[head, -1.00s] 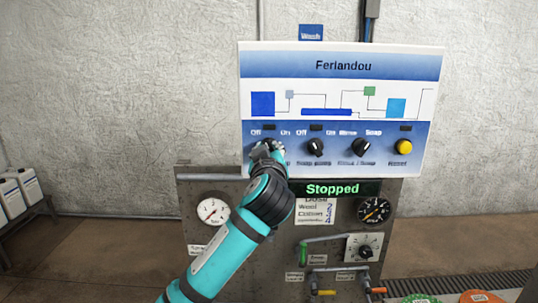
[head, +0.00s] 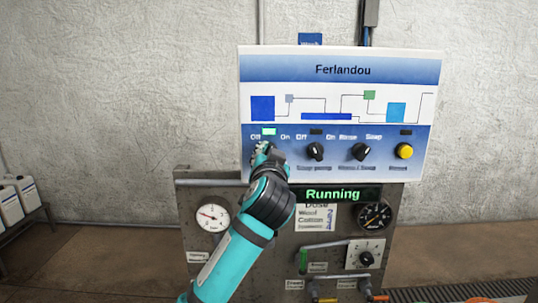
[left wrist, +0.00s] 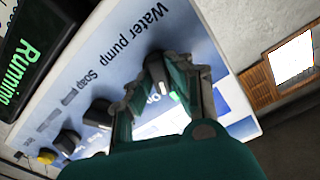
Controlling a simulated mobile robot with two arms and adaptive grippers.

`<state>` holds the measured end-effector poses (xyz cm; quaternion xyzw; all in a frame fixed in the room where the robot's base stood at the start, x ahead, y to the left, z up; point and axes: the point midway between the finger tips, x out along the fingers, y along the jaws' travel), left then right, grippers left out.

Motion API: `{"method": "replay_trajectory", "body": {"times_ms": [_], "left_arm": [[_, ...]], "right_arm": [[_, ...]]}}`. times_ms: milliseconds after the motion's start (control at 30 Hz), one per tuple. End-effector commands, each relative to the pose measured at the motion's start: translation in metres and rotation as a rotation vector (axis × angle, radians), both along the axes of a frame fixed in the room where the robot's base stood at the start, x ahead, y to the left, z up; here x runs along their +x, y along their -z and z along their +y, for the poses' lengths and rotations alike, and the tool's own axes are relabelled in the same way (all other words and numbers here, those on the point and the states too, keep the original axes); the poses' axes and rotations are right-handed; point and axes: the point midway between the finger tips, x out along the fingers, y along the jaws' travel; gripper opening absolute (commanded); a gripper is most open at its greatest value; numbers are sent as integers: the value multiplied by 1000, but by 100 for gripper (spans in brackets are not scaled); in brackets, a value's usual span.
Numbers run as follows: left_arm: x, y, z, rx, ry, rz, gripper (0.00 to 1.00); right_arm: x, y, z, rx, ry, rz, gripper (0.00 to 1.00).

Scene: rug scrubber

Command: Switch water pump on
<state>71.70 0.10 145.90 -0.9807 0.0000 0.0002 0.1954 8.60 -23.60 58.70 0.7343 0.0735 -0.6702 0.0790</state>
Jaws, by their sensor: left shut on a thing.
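The left-most black knob (left wrist: 156,66), under the label "Water pump" in the left wrist view, sits between the fingers of my left gripper (left wrist: 161,82). The fingers are shut on it. In the head view my left gripper (head: 264,156) covers this knob at the lower left of the Ferlandou control panel (head: 340,68). The small lamp (head: 269,131) above it is lit green. The display (head: 333,194) below the panel reads "Running" in green. My right gripper is in neither view.
To the right on the panel are the soap pump knob (head: 315,151), the rinse/soap knob (head: 361,151) and a yellow reset button (head: 404,151). Gauges, pipes and valves are on the metal plate below. White canisters (head: 12,205) stand at the far left.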

Motion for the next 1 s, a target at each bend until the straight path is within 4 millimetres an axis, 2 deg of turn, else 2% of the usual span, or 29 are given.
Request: {"method": "replay_trajectory", "body": {"times_ms": [333, 833, 867, 1000], "left_arm": [[0, 2, 0, 128, 0, 3, 0], [0, 2, 0, 149, 0, 3, 0], [0, 2, 0, 149, 0, 3, 19], [0, 2, 0, 148, 0, 2, 38]], "right_arm": [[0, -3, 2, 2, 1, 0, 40], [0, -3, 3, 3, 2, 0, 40], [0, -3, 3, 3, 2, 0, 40], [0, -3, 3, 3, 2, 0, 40]]}}
